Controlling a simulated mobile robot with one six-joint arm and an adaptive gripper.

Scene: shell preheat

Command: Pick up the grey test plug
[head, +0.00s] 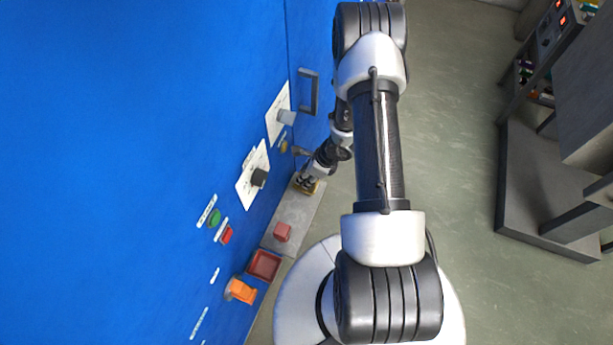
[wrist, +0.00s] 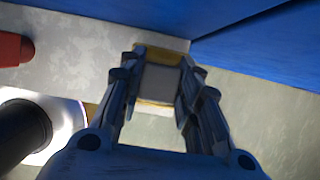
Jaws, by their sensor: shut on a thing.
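The grey test plug (wrist: 161,80) shows between my two fingers in the wrist view, as a small grey block. My gripper (wrist: 158,70) is shut on it, with a finger at each side. A yellow piece (wrist: 160,55) shows beyond and just below the plug; I cannot tell whether the plug still touches it. In the head view my gripper (head: 306,183) is low over the far end of the grey ledge, by the yellow piece (head: 312,190). The plug is hidden there by my gripper.
A red tray (head: 264,265) and an orange holder (head: 241,290) are nearer. A handle (head: 314,92), knobs and buttons project from the panel.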

